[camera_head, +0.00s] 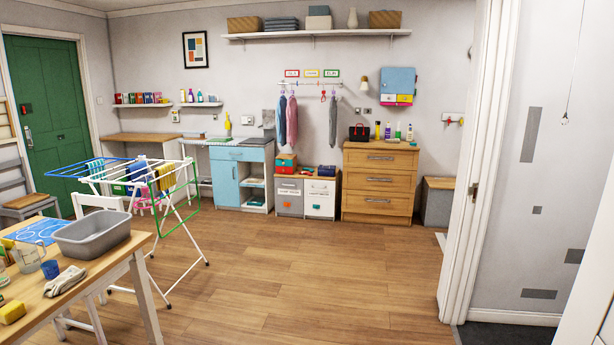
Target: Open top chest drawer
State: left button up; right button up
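A wooden chest of drawers (378,186) stands against the far wall, right of the middle in the head view. It has three drawers stacked, each with a grey bar handle. The top drawer (380,160) looks shut, flush with the chest's front, and its handle (381,157) is at the middle of its front. Several bottles and a dark red bag (359,132) stand on the chest's top. Neither of my grippers shows in the view. The chest is across the room, well away from the camera.
Open wood floor (300,270) lies before the chest. A drying rack (165,215) with cloths and a table (90,285) with a grey tub (93,233) stand at left. A white door frame (478,180) borders the right. Low cabinets (320,197) adjoin the chest's left.

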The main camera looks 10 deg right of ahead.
aim_at(353, 157)
jog(key=i+l+z, duration=0.4)
jog(key=i, duration=0.4)
jog(key=i+z, duration=0.45)
jog(key=i, duration=6.15)
jog(key=j, duration=0.1)
